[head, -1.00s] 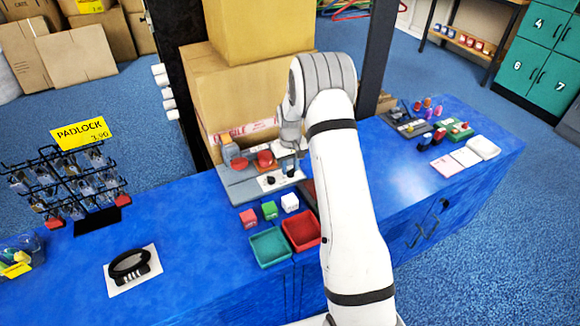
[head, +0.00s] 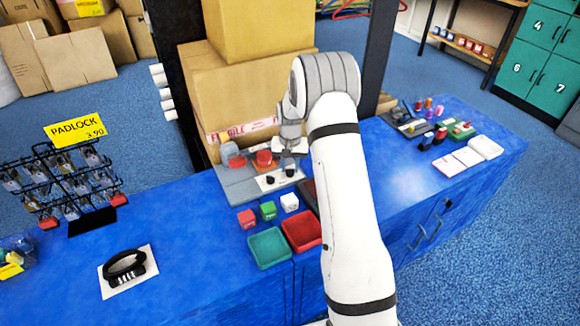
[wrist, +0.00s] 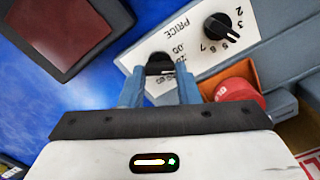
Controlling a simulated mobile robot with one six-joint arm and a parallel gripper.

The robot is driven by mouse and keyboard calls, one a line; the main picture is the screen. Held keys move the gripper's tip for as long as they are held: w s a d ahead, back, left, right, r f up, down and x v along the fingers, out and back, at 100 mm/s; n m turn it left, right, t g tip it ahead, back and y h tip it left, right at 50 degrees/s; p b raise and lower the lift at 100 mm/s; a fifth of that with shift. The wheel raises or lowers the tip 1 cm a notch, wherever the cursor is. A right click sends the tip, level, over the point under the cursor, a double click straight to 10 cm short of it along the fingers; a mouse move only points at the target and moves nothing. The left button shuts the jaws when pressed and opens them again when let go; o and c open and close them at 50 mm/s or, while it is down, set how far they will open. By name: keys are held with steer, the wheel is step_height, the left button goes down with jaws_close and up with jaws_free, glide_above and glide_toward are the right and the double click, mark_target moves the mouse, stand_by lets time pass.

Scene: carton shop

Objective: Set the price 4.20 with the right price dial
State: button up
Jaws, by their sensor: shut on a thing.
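A white price panel (wrist: 190,45) with two black dials lies under my gripper in the wrist view; it also shows in the head view (head: 268,184). The right price dial (wrist: 159,62) is between the fingertips of my gripper (wrist: 160,78), which is shut on it. Part of this dial and its scale is hidden by the fingers. The left price dial (wrist: 218,26) is free, with printed digits around it. In the head view my gripper (head: 289,155) is at the panel, and my arm covers part of the counter.
A dark red pad (wrist: 65,30) lies on the blue counter. Red (head: 302,246) and green (head: 269,264) trays and several small cubes are in front. Cartons stand behind.

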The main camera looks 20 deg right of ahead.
stand_by(0.3)
steer(key=o, duration=1)
steer(key=shift+r, duration=0.1)
step_height(320, 180, up, 8)
steer(key=shift+f, duration=0.15)
